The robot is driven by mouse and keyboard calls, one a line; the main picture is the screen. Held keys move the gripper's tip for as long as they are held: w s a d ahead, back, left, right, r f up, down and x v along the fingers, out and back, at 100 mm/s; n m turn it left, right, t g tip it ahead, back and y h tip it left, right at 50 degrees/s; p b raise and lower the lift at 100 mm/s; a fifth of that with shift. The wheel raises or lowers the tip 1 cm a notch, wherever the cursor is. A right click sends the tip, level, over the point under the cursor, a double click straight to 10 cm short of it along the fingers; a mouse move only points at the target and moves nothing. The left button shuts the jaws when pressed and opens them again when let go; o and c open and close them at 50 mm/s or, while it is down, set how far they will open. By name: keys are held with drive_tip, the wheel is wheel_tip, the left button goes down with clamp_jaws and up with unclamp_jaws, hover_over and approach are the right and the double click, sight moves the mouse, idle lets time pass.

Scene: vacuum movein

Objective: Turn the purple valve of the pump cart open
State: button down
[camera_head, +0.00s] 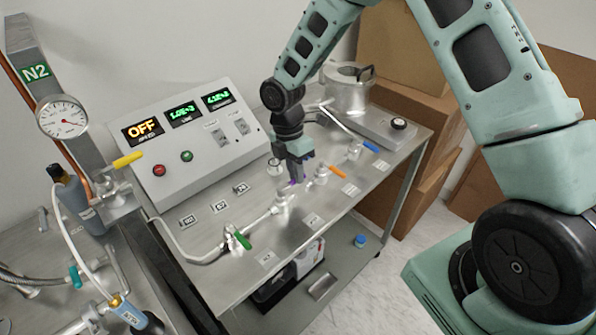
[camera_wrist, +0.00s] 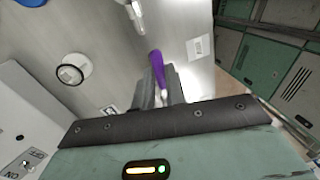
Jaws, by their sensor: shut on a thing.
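The purple valve handle (camera_wrist: 156,66) lies between the two fingers of my gripper (camera_wrist: 159,85) in the wrist view. The fingers are shut on it. In the head view my gripper (camera_head: 302,173) reaches down to the pipe line on the pump cart (camera_head: 222,280). Only a small bit of the purple handle (camera_head: 292,183) shows there beside the fingers, so its angle is hard to read. The silver valve body (camera_head: 283,197) stands just below it.
Green (camera_head: 243,241), orange (camera_head: 337,171) and blue (camera_head: 370,146) valve handles sit on the same cart. A control box (camera_head: 185,140) with an "OFF" display stands behind. A metal pot (camera_head: 346,92) and cardboard boxes (camera_head: 400,50) are at the back right.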

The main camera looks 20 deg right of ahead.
drive_tip(key=shift+w+a+n, duration=0.1)
drive_tip(key=shift+w+n, duration=0.15)
drive_tip(key=shift+n, duration=0.15)
drive_tip(key=c, duration=1.4)
unclamp_jaws()
drive_tip(key=shift+c, duration=0.2)
drive_tip(key=shift+r, duration=0.1)
drive_tip(key=w+a+r+b, duration=0.1)
drive_tip(key=w+r+b, duration=0.2)
drive_tip(key=r, duration=1.4)
drive_tip(key=shift+w, duration=0.1)
